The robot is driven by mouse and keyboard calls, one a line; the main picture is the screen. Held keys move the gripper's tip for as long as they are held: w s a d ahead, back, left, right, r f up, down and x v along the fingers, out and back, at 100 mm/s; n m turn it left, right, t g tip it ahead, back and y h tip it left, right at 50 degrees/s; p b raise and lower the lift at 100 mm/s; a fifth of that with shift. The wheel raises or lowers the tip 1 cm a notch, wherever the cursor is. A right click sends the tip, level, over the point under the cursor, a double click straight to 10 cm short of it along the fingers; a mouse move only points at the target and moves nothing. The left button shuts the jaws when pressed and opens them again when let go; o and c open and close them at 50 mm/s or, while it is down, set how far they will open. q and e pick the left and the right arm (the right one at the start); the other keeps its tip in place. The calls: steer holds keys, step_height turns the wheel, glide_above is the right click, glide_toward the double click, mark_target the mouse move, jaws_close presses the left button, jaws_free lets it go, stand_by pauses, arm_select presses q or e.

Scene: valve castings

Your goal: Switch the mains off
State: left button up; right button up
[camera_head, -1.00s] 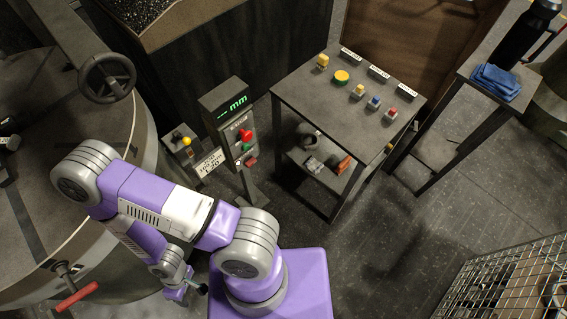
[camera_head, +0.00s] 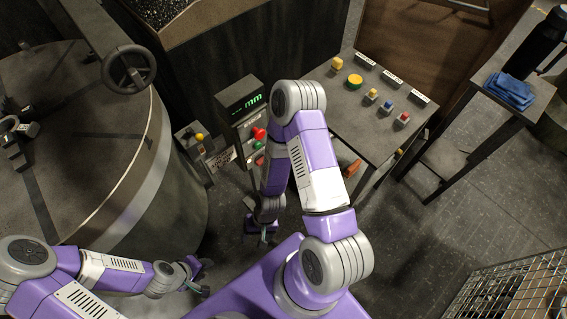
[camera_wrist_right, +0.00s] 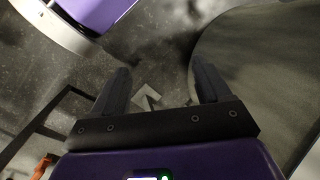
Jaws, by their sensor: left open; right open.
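A dark control post (camera_head: 237,118) with a lit green "mm" display (camera_head: 242,104) stands at centre in the head view. Its face carries a red knob (camera_head: 259,133), a green button (camera_head: 258,146) and a lower red control, partly beside my right arm. No readable label marks the mains switch. A small box with a yellow-knobbed lever (camera_head: 199,137) stands left of the post, by a white sign (camera_head: 222,158). My right gripper (camera_head: 265,238) is below the post, apart from it; the right wrist view shows its jaws (camera_wrist_right: 160,85) open and empty. My left gripper (camera_head: 203,277) is open at lower left.
A round dark vessel (camera_head: 185,205) with a handwheel (camera_head: 129,69) fills the left. A table (camera_head: 350,120) with several coloured buttons stands right of the post, partly behind my right arm. A side stand holds a blue cloth (camera_head: 510,90). A wire basket (camera_head: 510,280) is at lower right. Floor between is open.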

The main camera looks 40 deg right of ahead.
mark_target(261, 160)
steer(key=s+a+f+m+g+y+b, duration=0.2)
steer(key=s+f+m+g+y, duration=0.15)
steer(key=m, duration=1.15)
steer(key=w+a+m+t+y+b, duration=0.1)
steer(key=w+m+t+y, duration=0.55)
steer(key=m, duration=1.25)
steer(key=w+d+m+t+h, duration=0.1)
steer(key=w+d+m+t, duration=0.65)
steer(key=m, duration=0.55)
steer(key=w+d+f+m+t+h+b, duration=0.1)
steer(key=w+d+m+t+h, duration=0.25)
steer(key=d+m+h, duration=0.4)
steer(key=w+d+f+m+t+h+b, duration=0.1)
steer(key=w+d+f+m+t+h, duration=0.3)
steer(key=d+m, duration=0.6)
steer(key=w+a+r+m+b, duration=0.1)
steer(key=w+a+r, duration=0.1)
steer(key=w, duration=0.3)
steer(key=shift+w+t, duration=0.3)
steer(key=shift+w, duration=0.1)
steer(key=shift+a+r+h, duration=0.1)
steer(key=shift+h, duration=0.15)
